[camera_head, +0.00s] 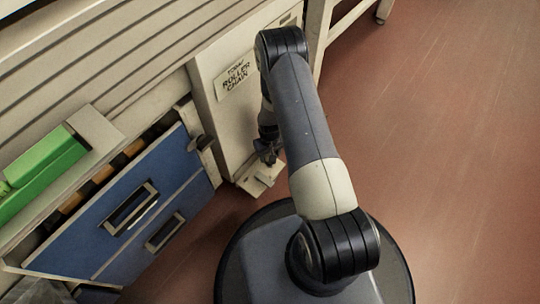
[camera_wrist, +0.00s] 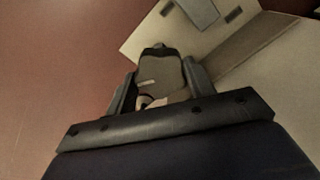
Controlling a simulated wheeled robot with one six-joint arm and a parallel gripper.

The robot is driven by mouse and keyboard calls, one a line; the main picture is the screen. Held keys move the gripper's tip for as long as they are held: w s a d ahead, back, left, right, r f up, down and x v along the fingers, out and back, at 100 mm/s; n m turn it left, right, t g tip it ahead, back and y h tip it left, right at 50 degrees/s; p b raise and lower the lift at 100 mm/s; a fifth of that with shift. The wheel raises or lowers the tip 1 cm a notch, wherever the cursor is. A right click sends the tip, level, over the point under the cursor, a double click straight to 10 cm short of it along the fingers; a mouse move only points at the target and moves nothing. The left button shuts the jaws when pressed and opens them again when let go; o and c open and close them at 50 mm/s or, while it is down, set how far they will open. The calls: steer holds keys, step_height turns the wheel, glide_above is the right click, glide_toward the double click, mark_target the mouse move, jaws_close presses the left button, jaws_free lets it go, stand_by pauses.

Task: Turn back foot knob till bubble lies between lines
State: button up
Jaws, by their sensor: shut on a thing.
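My gripper (camera_head: 267,156) reaches down beside the foot of the cream cabinet in the head view. In the wrist view, my gripper (camera_wrist: 158,82) has its two dark fingers on either side of a dark grey knob (camera_wrist: 160,70) with a small pale mark. It is shut on this knob. The knob stands by a cream foot plate (camera_wrist: 146,38), which also shows low by the cabinet in the head view (camera_head: 262,181). A grey rectangular piece (camera_wrist: 199,11) lies on the plate, cut off by the picture's top edge. I cannot make out a bubble or lines in either view.
The red-brown floor (camera_head: 440,120) is clear to the right.

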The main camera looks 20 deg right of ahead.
steer(key=n+b, duration=0.1)
steer(key=n, duration=0.4)
steer(key=shift+w+n, duration=0.1)
steer(key=shift+n, duration=0.2)
steer(key=n+b, duration=0.1)
steer(key=n, duration=0.4)
steer(key=shift+n+b, duration=0.3)
steer(key=shift+n, duration=0.1)
steer(key=o, duration=1)
step_height(320, 180, up, 11)
steer(key=p, duration=0.4)
steer(key=shift+f, duration=0.1)
steer(key=shift+f, duration=0.1)
